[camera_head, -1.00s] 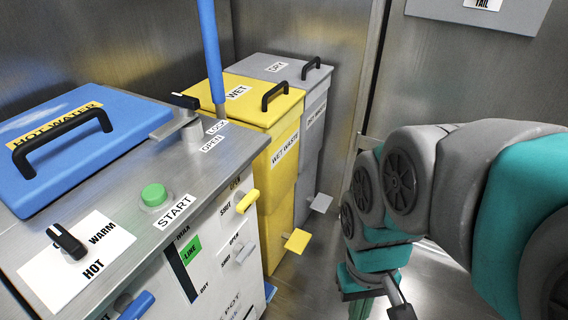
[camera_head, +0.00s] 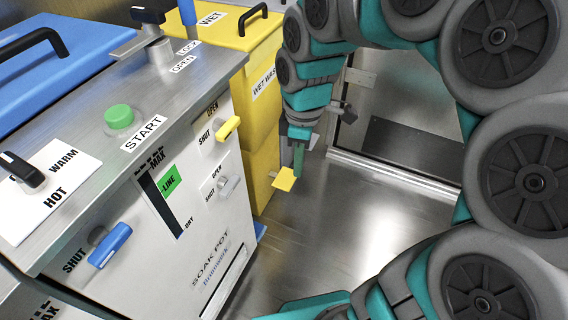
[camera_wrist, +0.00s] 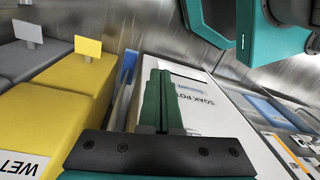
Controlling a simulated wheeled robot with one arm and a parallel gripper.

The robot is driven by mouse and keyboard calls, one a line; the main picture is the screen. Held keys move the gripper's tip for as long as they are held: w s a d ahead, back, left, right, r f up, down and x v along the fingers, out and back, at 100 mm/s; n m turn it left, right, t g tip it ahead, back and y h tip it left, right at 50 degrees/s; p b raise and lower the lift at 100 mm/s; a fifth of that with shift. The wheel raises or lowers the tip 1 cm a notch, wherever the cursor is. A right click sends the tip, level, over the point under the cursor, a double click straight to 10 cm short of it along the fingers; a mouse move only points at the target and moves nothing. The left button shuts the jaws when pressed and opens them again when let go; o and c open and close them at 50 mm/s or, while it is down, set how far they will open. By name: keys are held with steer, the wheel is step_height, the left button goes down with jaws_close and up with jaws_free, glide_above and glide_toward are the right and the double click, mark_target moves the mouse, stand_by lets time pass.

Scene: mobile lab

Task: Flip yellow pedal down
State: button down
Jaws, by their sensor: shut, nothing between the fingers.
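The yellow pedal (camera_head: 284,180) is a small flat plate low on the front of the yellow WET waste bin (camera_head: 262,110). In the head view my gripper (camera_head: 298,172) points down close to the pedal, its fingertips just above and beside it; I cannot tell whether they touch. In the wrist view the yellow pedal (camera_wrist: 88,46) stands out from the bin's front, left of my gripper's fingers (camera_wrist: 163,75). The fingers are together with nothing between them. The pedal appears level, not clearly pressed.
The SOAK POT cabinet (camera_head: 200,215) stands left of the bin, with a yellow lever (camera_head: 228,129) and a blue lever (camera_head: 110,245). A grey pedal (camera_wrist: 28,33) shows beyond the yellow one in the wrist view. The metal floor (camera_head: 360,230) is clear to the right.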

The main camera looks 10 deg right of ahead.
steer(key=w+a+f+n+b, duration=0.1)
steer(key=w+f+n+b, duration=0.1)
steer(key=w+f+n, duration=0.35)
steer(key=w+f+n+b, duration=0.1)
steer(key=w+f+n, duration=0.2)
steer(key=w, duration=0.5)
steer(key=n+b, duration=0.3)
steer(key=n, duration=0.4)
glide_above(290, 180)
step_height(290, 180, down, 13)
steer(key=shift+w+a+r+t, duration=0.15)
steer(key=shift+w+a+t, duration=0.25)
step_height(290, 180, down, 14)
steer(key=shift+b, duration=0.55)
steer(key=shift+s+d+f+t+y+b, duration=0.2)
steer(key=shift+f+t+y+b, duration=0.1)
steer(key=shift+f+b, duration=0.3)
steer(key=shift+s+d+f+b, duration=0.15)
steer(key=shift+f+b, duration=0.65)
steer(key=shift+f, duration=0.15)
steer(key=shift+r, duration=0.15)
